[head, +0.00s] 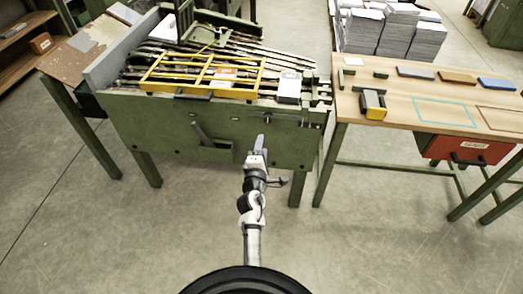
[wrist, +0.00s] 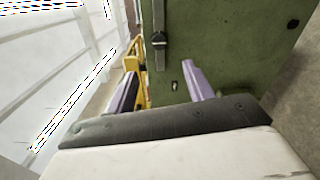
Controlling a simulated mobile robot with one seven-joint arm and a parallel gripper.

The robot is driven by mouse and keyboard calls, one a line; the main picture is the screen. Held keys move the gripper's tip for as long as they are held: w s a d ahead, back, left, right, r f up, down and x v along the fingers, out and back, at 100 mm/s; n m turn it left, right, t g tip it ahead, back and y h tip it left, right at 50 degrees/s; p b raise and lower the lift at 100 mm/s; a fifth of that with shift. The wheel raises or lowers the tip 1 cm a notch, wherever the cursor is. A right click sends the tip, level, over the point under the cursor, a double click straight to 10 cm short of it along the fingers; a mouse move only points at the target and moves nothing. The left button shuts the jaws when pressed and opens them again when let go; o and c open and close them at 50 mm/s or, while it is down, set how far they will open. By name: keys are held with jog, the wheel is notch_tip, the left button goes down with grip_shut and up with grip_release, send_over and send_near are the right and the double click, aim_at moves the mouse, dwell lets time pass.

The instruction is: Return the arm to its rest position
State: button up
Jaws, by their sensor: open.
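My gripper (head: 260,145) is at the end of my arm, in front of the green machine (head: 160,125) in the head view. In the wrist view my gripper (wrist: 160,90) shows its two purple-grey fingers spread apart with nothing between them. The machine's green panel (wrist: 220,40) and a grey lever (wrist: 160,38) lie beyond the fingers. The arm stretches forward from my base, over the floor. Whether the fingers touch the machine cannot be told.
A yellow frame (head: 203,73) lies over the machine's rails. The concrete floor (head: 130,235) around my base is clear.

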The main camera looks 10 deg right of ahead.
jog(key=shift+s+a, duration=0.1)
jog(key=shift+s, duration=0.3)
